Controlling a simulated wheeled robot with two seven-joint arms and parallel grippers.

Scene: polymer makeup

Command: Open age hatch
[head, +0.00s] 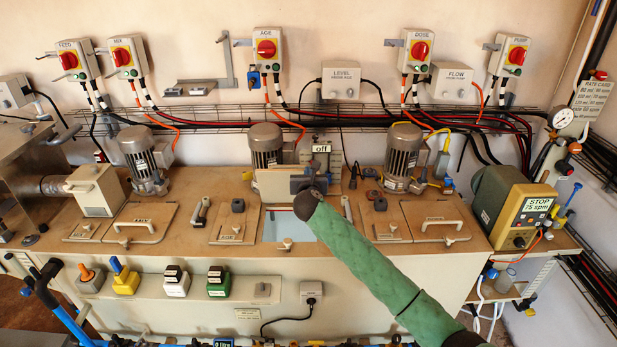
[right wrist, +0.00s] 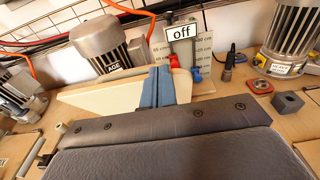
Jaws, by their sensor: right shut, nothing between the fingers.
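The age hatch lid (head: 272,183) is a cream panel that stands raised at the back of a square opening (head: 288,228) in the bench top. Pale grey shows inside the opening. The same lid shows as a cream panel in the right wrist view (right wrist: 105,98). My right gripper (head: 312,184) is at the lid's right part, and its arm hides some of the lid and opening. Its blue-grey fingers (right wrist: 165,86) are closed together against or just in front of the panel, with nothing between them; contact is unclear. My left gripper is not in view.
The age motor (head: 265,145) and a level gauge with an "off" sign (head: 321,148) stand behind the lid. Closed hatches with handles lie left (head: 140,222) and right (head: 434,221). A pump box (head: 515,205) stands at the right end.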

